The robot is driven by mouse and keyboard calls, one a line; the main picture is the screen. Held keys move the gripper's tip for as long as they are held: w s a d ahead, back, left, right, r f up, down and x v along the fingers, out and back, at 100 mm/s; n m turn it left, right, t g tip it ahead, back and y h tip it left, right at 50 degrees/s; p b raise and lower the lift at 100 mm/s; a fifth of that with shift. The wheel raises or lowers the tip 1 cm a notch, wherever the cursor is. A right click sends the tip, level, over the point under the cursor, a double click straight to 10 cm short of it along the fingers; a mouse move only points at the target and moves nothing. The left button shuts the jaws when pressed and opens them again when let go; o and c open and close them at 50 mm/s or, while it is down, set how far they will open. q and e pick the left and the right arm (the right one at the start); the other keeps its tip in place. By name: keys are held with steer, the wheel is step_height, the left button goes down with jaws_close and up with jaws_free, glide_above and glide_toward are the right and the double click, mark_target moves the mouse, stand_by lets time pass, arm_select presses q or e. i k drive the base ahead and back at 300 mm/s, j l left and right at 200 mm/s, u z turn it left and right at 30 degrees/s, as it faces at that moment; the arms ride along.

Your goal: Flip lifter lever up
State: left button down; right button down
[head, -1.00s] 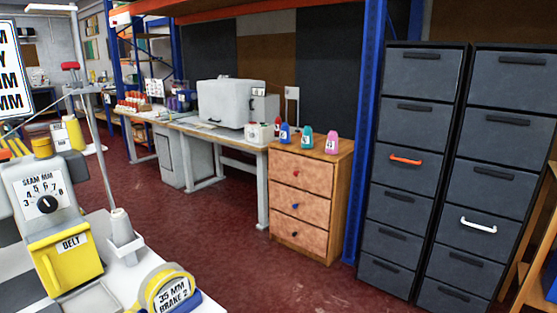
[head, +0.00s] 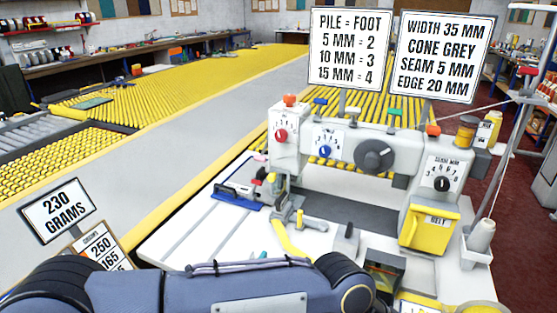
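The white sewing machine (head: 345,152) stands on a white table (head: 180,240) right of the middle. Its left head carries a red dial (head: 281,135) and an orange-red knob (head: 290,100) on top. One of my arms crosses the bottom of the view, in front of the machine. Neither gripper's fingertips show.
A yellow seam binding strip (head: 288,240) lies below the foot. A yellow belt cover (head: 428,228) and a grey thread cone (head: 481,236) are at the right. Two signs (head: 347,48) (head: 440,57) stand behind the machine. A blue tool (head: 237,195) lies left of the head.

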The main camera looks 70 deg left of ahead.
mark_target(260, 158)
steer(key=u, duration=2.65)
steer(key=i+j+u, duration=0.15)
steer(key=u, duration=0.2)
steer(key=i+u, duration=0.2)
steer(key=u, duration=0.15)
steer(key=i+j+u, duration=0.1)
steer(key=u, duration=0.3)
steer(key=i+l, duration=0.05)
steer(key=i, duration=0.05)
